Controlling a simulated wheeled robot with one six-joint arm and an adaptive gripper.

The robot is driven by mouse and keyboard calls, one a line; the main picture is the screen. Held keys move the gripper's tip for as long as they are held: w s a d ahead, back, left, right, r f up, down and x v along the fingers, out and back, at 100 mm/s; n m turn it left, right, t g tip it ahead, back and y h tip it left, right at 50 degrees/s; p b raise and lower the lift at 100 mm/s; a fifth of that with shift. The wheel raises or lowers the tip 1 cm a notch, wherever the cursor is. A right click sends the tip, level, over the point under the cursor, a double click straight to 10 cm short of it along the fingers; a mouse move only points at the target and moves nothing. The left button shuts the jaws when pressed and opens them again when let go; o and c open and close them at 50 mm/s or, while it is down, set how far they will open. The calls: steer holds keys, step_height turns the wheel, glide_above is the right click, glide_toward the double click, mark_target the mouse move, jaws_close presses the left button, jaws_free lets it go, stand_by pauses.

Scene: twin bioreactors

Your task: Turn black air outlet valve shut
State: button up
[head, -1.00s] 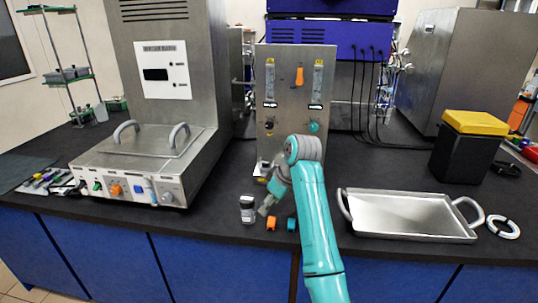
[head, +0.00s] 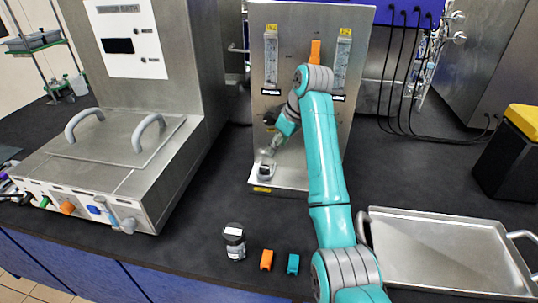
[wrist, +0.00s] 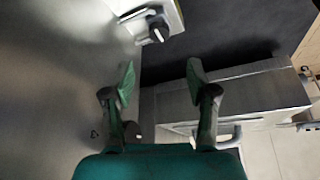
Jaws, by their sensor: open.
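A black knob (head: 270,116) sits on the left of the upright metal panel (head: 300,110), partly behind my arm. A second black knob with a white mark (wrist: 157,31) stands on the pale foot plate low on the panel; it also shows in the head view (head: 266,171). I cannot tell which is the air outlet valve. My gripper (head: 268,153) is just above the foot-plate knob, close to the panel face. In the wrist view my gripper (wrist: 161,80) is open and empty, its fingers apart from that knob. A dark round part (wrist: 133,131) shows behind the left finger.
A dark-lidded jar (head: 234,243), orange piece (head: 266,260) and teal piece (head: 293,264) lie in front. A metal tray (head: 440,255) is right. Dark bench between housing and panel is clear.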

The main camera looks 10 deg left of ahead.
mark_target(265, 168)
steer(key=x, duration=1)
steer(key=shift+w+a+f, duration=0.15)
steer(key=shift+f, duration=0.15)
jaws_close()
